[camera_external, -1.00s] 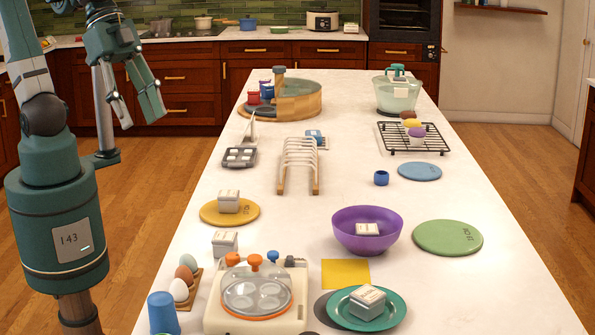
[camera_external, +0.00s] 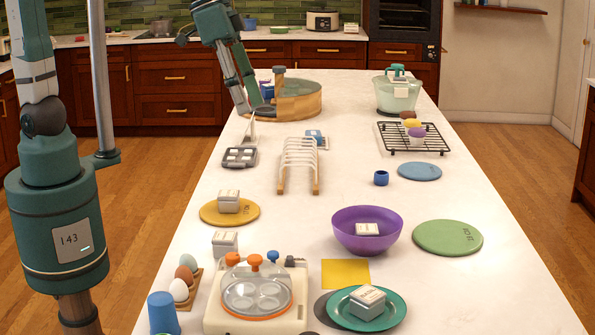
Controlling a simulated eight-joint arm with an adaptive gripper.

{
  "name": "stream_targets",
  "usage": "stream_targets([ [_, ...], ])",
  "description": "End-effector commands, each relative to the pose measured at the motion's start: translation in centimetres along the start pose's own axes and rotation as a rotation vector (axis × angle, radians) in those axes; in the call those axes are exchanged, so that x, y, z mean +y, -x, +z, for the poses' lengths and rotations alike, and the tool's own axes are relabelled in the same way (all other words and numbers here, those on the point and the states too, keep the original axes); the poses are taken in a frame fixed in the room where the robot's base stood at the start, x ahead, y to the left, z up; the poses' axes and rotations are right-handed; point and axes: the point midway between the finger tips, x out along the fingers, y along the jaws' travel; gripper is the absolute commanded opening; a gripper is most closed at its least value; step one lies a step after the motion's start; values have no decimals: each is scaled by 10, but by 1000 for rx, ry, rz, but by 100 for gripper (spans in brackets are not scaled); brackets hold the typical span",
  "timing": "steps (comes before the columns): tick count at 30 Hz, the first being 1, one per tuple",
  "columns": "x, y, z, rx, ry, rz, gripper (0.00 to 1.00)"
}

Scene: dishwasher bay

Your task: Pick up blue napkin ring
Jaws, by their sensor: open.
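The blue napkin ring (camera_external: 381,178) is a small dark blue cylinder with an open top. It stands upright on the white island top (camera_external: 350,110), just left of a flat blue disc (camera_external: 420,171). My gripper (camera_external: 247,110) is open, with its fingers pointing down at the far left of the island, in front of the round wooden-sided basin. It is well away from the ring, to the left and farther back.
The wooden-sided basin (camera_external: 300,105) is beside my gripper. A white rack (camera_external: 299,165) stands between my gripper and the ring. A black wire rack (camera_external: 414,139) lies behind the ring, and a purple bowl (camera_external: 367,230) stands in front.

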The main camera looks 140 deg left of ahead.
Motion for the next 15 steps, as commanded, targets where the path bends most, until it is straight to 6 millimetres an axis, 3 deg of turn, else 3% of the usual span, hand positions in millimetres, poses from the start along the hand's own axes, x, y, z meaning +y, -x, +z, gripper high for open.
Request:
stream_targets([
  [3,-15,-12,-27,-13,58,-18,44],
  [15,-74,-57,-102,-58,250,-75,44],
])
